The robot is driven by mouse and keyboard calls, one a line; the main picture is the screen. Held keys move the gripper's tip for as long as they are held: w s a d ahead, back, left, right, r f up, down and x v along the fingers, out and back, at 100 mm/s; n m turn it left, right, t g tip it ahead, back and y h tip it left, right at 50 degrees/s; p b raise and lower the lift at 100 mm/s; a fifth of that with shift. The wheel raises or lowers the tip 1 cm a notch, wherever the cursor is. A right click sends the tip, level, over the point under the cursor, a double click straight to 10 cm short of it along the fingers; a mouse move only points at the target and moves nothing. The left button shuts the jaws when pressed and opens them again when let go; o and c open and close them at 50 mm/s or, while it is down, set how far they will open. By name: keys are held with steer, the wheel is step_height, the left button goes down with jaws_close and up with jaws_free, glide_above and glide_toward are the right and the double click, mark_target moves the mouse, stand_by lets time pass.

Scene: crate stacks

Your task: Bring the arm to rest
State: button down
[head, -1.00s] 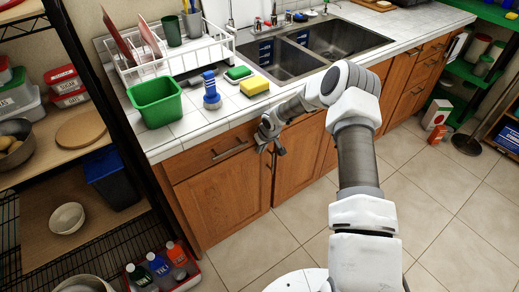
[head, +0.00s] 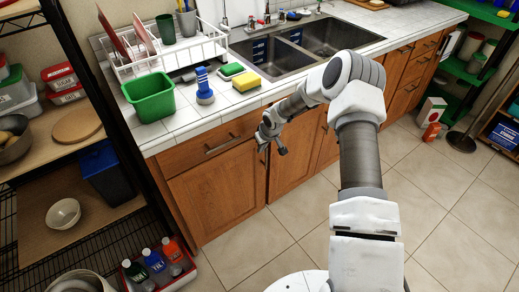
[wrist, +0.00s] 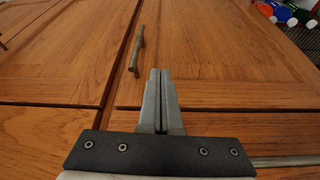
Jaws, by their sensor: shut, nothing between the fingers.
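My gripper (head: 271,146) hangs in front of the wooden cabinets below the counter's front edge in the head view. My white and grey arm reaches toward it from the right. In the wrist view my gripper (wrist: 160,75) has its two grey fingers together with nothing between them. The fingers point at a cabinet door (wrist: 225,55), beside a metal door handle (wrist: 137,52). I cannot tell the exact gap between the fingertips and the door. The cabinet door also shows in the head view (head: 220,200).

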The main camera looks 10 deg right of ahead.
steer(key=s+d+r+h+p, duration=0.1)
steer(key=s+r, duration=0.5)
steer(key=r, duration=0.6)
steer(key=s+d+r+m+h+p, duration=0.1)
steer(key=s+r, duration=0.4)
steer(key=r, duration=0.7)
steer(key=s+d+r+h+p, duration=0.15)
steer(key=s+r, duration=0.45)
steer(key=r, duration=0.6)
steer(key=s+a+r+m+y+p, duration=0.1)
steer(key=s+r, duration=0.3)
steer(key=s, duration=0.7)
steer(key=s+a+r+m+t+y+p, duration=0.1)
steer(key=s+r, duration=0.4)
steer(key=s, duration=0.6)
steer(key=shift+s+r+m+t+p, duration=0.2)
steer(key=shift+r+m+t+p, duration=0.15)
steer(key=shift+m, duration=0.25)
